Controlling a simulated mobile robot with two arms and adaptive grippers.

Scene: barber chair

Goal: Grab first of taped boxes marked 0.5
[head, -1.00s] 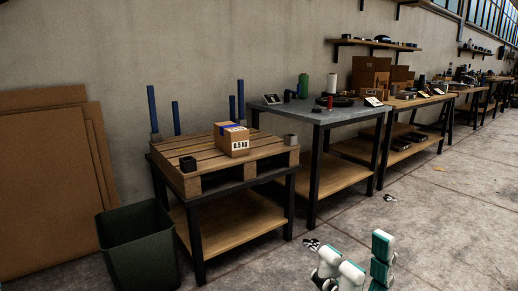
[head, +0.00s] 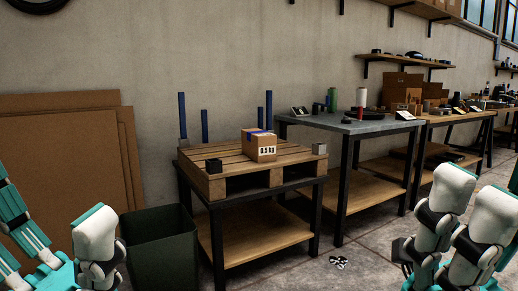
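One cardboard box (head: 261,147) with blue tape on top and a white label reading 0.5 KG sits upright on a wooden pallet (head: 225,158). The pallet rests on a dark-framed table (head: 262,198) with a wooden lower shelf. Parts of my white and teal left arm show at the lower left, and parts of my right arm show at the lower right. I cannot make out the fingertips of either gripper. Nothing of mine touches the box, and both arms are apart from the table in the picture.
A green bin (head: 162,252) stands at the table's left front. A grey-topped workbench (head: 350,125) adjoins on the right. Cardboard sheets (head: 60,160) lean on the wall.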

